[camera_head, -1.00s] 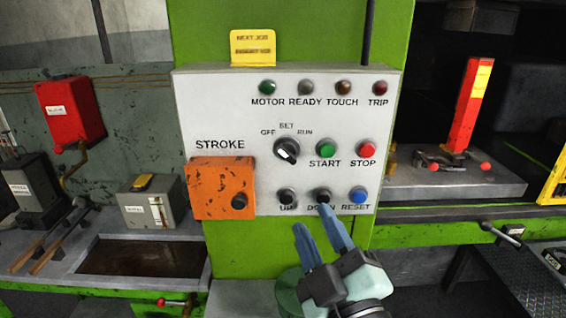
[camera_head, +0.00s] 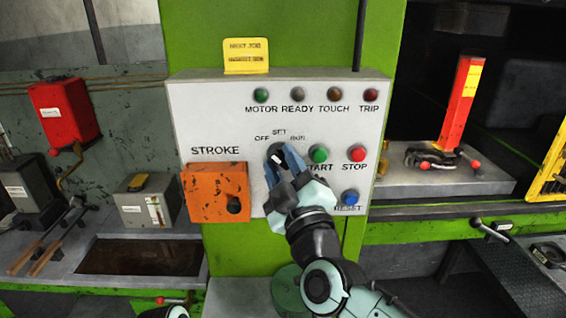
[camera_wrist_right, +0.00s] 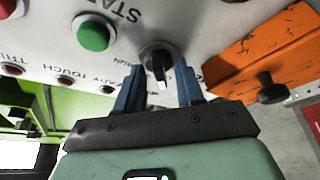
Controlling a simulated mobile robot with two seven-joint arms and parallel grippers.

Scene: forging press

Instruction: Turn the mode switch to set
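The mode switch (camera_head: 275,151) is a round black knob with a white mark on the white control panel (camera_head: 212,112), under the labels OFF, SET and RUN. My right gripper (camera_head: 282,163) is in front of it and partly covers it. In the right wrist view the knob (camera_wrist_right: 157,62) sits between the two blue fingers of my right gripper (camera_wrist_right: 160,86), one on each side. Gaps show between the fingers and the knob's handle, so the gripper is open. I cannot tell surely which label the knob points at.
The green START button (camera_head: 319,154) and red STOP button (camera_head: 358,154) are just right of the switch. The blue RESET button (camera_head: 350,197) is below them. The orange STROKE box (camera_head: 214,190) sticks out at the lower left. UP and DOWN are hidden behind my right arm.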

